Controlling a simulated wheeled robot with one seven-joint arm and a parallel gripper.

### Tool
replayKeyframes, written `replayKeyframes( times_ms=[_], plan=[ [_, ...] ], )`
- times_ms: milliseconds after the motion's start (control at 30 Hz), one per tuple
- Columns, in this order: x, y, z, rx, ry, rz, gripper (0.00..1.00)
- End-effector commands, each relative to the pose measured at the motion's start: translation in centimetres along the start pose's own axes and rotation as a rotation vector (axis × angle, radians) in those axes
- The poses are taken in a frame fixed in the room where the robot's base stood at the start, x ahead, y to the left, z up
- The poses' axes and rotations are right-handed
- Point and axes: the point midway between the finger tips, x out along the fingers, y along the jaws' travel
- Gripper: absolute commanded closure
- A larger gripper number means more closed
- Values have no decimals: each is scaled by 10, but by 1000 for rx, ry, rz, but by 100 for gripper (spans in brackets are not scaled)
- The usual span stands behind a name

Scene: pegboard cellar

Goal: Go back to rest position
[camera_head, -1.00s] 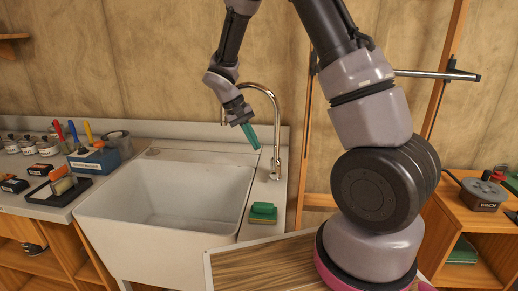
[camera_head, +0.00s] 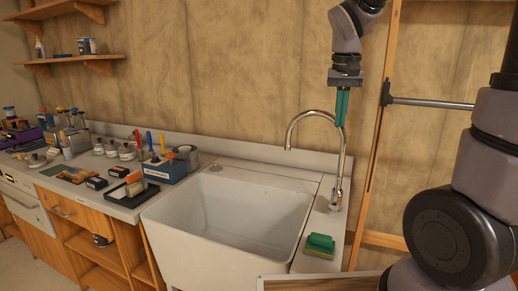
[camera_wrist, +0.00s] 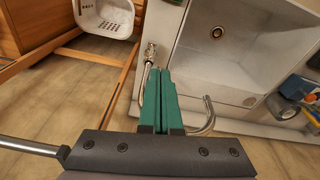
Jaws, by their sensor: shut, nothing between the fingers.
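My gripper (camera_head: 341,122) points straight down at the upper right of the head view, with its teal fingers together and nothing between them. It hangs at the right end of the sink, in line with the top of the chrome faucet (camera_head: 342,175); I cannot tell the gap between them. In the wrist view, my gripper (camera_wrist: 160,70) shows its two teal fingers side by side, partly covering the faucet.
The white sink (camera_head: 165,222) has an empty basin. A green and yellow sponge (camera_head: 319,243) lies on its right rim. A blue tool holder (camera_head: 165,172) and jars stand on the left counter. A metal rod (camera_head: 435,103) sticks out at right. A white basket (camera_wrist: 105,17) stands below.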

Motion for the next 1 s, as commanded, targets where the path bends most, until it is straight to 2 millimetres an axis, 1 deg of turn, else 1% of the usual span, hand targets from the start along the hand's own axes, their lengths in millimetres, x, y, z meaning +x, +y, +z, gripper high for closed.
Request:
replayKeyframes(
  times_ms=[33, 200, 333, 500, 667, 1000],
  plan=[
    [-15, 10, 10, 21, 37, -45, 100],
    [-50, 32, 45, 71, 158, -184, 100],
    [-69, 45, 70, 104, 259, -268, 100],
    [-82, 54, 93, 129, 361, -333, 100],
    [-85, 56, 101, 138, 400, -355, 100],
    [-85, 56, 102, 138, 402, -357, 100]
  ],
)
